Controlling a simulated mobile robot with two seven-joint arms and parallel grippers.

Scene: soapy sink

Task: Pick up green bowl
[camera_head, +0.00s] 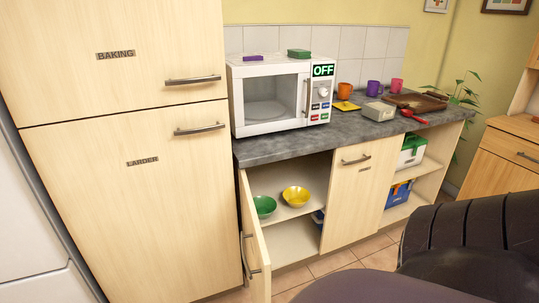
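A green bowl (264,206) sits on the upper shelf inside the lower cupboard, near its left side. Its left part is hidden behind the cupboard door (256,240), which stands open. A yellow bowl (296,196) is beside it to the right, on the same shelf. Neither of my grippers shows in the head view.
A white microwave (270,98) stands on the grey counter (290,146) above the cupboard, with several mugs to its right. Tall cabinets (135,190) fill the left. Tiled floor (335,262) shows before the cupboard.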

